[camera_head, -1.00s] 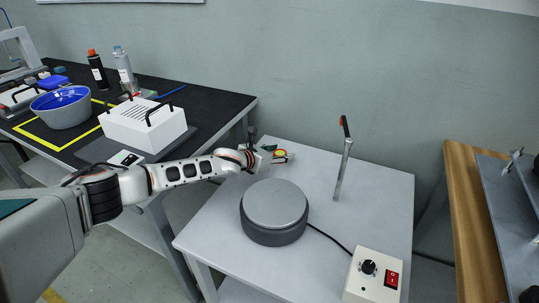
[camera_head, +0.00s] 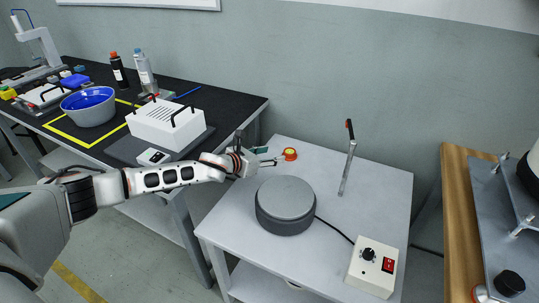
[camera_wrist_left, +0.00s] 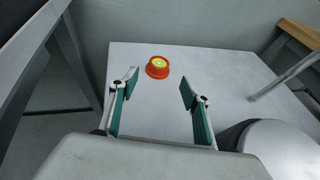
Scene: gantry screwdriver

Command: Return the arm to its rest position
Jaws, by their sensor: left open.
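My left arm reaches in from the left in the head view. Its gripper (camera_head: 265,156) is over the back left part of the light grey table (camera_head: 378,196). In the left wrist view the two green-padded fingers (camera_wrist_left: 157,90) stand wide apart with nothing between them. A small orange round piece with a yellow-green top (camera_wrist_left: 158,67) sits on the table just beyond the fingertips, apart from them. It also shows in the head view (camera_head: 290,154). My right gripper is in neither view.
A dark grey round device (camera_head: 285,205) stands close to my gripper. A control box with a red switch (camera_head: 373,266) and an upright rod (camera_head: 348,160) are on the same table. The black bench (camera_head: 232,102) at left holds a white box (camera_head: 166,123) and a blue-lined bowl (camera_head: 90,106).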

